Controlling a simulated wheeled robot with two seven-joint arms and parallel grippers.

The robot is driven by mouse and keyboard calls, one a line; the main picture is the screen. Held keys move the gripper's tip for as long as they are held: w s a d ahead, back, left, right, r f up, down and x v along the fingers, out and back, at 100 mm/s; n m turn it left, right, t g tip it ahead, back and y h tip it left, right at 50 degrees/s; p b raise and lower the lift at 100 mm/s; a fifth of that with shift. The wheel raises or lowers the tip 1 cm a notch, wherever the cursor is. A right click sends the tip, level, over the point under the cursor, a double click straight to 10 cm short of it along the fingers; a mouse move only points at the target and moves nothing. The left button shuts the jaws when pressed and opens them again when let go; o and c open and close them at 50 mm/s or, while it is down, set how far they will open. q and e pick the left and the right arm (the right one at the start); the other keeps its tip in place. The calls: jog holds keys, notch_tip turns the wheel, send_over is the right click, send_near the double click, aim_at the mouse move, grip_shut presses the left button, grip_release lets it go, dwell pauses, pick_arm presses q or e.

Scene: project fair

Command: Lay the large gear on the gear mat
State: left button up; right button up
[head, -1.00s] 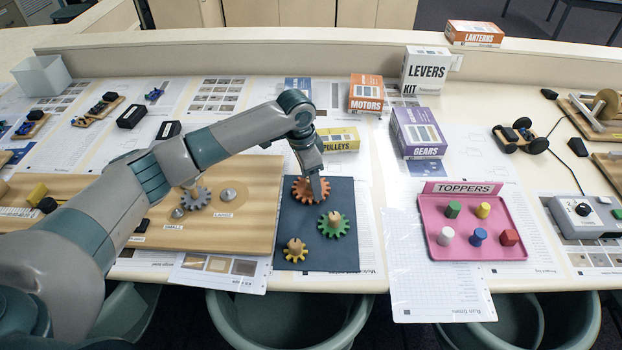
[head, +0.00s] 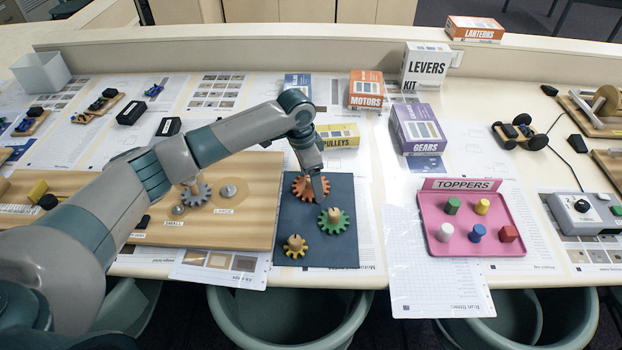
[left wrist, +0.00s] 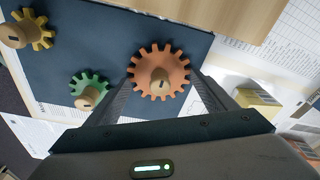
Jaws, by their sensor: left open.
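The large orange gear (head: 299,191) lies flat near the far edge of the dark blue gear mat (head: 336,256), its wooden knob upward. It also shows in the left wrist view (left wrist: 146,84). My left gripper (head: 315,190) is low over the gear. In the left wrist view my open jaws (left wrist: 164,80) stand either side of its knob, with gaps to the knob on both sides. A green gear (head: 343,226) and a small yellow gear (head: 296,254) lie on the nearer part of the mat. My right gripper is out of view.
A wooden board (head: 255,190) with a grey gear (head: 198,195) and round metal parts lies left of the mat. A pink toppers tray (head: 455,243) is to the right, past a strip of paper sheets.

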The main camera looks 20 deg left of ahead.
aim_at(306, 187)
pick_arm(q)
notch_tip(306, 187, up, 12)
jog(key=s+a+b, duration=0.1)
jog(key=b, duration=0.2)
jog(key=shift+a, duration=0.2)
dwell(0.6)
